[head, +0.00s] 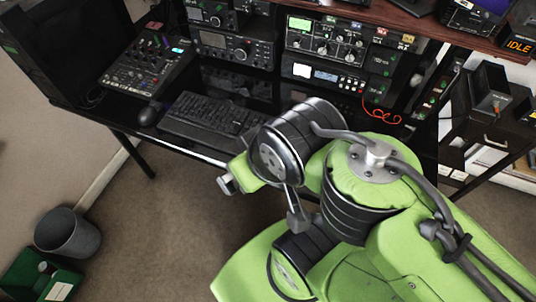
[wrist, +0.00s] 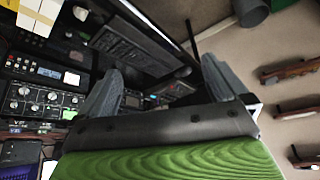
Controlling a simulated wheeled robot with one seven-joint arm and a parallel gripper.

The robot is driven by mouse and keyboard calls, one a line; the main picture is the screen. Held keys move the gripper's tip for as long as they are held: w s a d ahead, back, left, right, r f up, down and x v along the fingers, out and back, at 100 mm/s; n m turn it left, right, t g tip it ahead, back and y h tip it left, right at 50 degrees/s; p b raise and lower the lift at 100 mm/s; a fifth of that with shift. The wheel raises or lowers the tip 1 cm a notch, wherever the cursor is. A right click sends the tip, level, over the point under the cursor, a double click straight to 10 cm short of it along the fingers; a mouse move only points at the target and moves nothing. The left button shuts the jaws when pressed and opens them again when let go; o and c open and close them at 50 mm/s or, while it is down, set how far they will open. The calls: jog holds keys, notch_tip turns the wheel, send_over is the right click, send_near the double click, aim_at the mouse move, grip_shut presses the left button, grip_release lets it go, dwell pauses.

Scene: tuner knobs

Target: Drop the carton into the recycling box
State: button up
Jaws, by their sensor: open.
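A green box (head: 22,272), which looks like the recycling box, stands on the floor at the lower left of the head view, partly cut off by the frame. A dark bottle-like shape and a small white item (head: 58,291) show inside it. The white item may be the carton, but it is too small to tell. My gripper (wrist: 160,75) is open in the wrist view, with its two grey fingers spread and nothing between them. The desk and equipment show beyond the fingers. The green box is not clear in the wrist view.
A grey bin (head: 68,232) stands behind the green box. The black desk holds a keyboard (head: 210,118), mouse (head: 150,113), mixer (head: 147,62) and radio units (head: 237,47). A red cable (head: 382,116) hangs at the right. Carpet between bin and my arm is clear.

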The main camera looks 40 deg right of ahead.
jog(key=w+d+f+m+g+b, duration=0.1)
jog(key=w+d+f+m+g, duration=0.2)
jog(key=d, duration=0.6)
jog(key=w+d+f+m+g+b, duration=0.1)
jog(key=w+d+f+m, duration=0.3)
jog(key=d, duration=0.4)
jog(key=s+d+f+m+g, duration=0.1)
jog(key=s+d+f+m, duration=0.15)
jog(key=d, duration=0.25)
jog(key=s+d+f+m+g, duration=0.1)
jog(key=s+d+f+m, duration=0.15)
jog(key=d, duration=0.35)
jog(key=f+b, duration=0.1)
jog(key=f, duration=0.2)
jog(key=f+b, duration=0.2)
jog(key=f, duration=0.2)
jog(key=f+b, duration=0.1)
jog(key=f, duration=0.2)
jog(key=shift+w+f+b, duration=0.15)
jog(key=shift+w+b, duration=0.15)
jog(key=shift+w, duration=0.05)
notch_tip(320, 180, down, 6)
jog(key=shift+w+r+b, duration=0.1)
jog(key=shift+b, duration=1.1)
jog(key=shift+r, duration=0.15)
jog(key=shift+c, duration=0.6)
jog(key=c, duration=1)
notch_tip(320, 180, up, 10)
jog(key=p, duration=0.4)
